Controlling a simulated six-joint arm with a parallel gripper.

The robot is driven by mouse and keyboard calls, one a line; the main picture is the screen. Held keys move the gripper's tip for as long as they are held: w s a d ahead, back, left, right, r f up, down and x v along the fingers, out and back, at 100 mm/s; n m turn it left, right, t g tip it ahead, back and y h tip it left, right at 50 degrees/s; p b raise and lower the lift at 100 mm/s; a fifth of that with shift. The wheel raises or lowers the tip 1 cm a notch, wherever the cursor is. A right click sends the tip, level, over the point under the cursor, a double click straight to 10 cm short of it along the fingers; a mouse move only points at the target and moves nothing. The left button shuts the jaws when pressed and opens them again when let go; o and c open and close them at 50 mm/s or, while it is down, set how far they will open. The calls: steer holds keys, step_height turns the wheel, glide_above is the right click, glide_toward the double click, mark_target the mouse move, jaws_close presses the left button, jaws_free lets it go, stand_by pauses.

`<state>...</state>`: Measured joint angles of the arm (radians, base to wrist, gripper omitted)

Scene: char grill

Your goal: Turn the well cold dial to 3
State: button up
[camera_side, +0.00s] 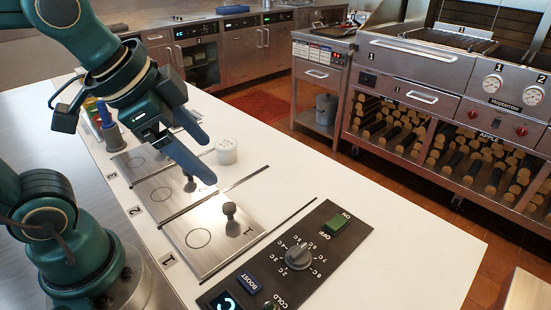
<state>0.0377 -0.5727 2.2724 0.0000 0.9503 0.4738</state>
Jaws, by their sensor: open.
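A round grey dial (298,256) with a raised grip bar stands on a dark control panel (345,243) in the lower middle of the side view. Marks with numbers and the letter C ring it. They are too small to read surely, and I cannot tell which mark its pointer meets. The word COLD shows near the panel's lower left end. My gripper (210,159) is open and empty. It hangs above the counter, up and to the left of the dial and clear of it.
A green ON/OFF switch (336,223) and a blue BOOST button (249,283) flank the dial. Metal lids with upright knobs (229,210) lie below my gripper, and a white tub (226,151) stands behind them. The white counter (405,240) right of the panel is clear.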

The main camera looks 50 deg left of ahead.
steer(key=w+d+m+g, duration=0.1)
steer(key=w+d+m, duration=0.2)
steer(key=w+m, duration=0.2)
steer(key=m+g, duration=0.5)
steer(key=m, duration=0.2)
glide_above(299, 249)
step_height(299, 249, down, 13)
steer(key=shift+r, duration=0.1)
steer(key=shift+f, duration=2.45)
jaws_close()
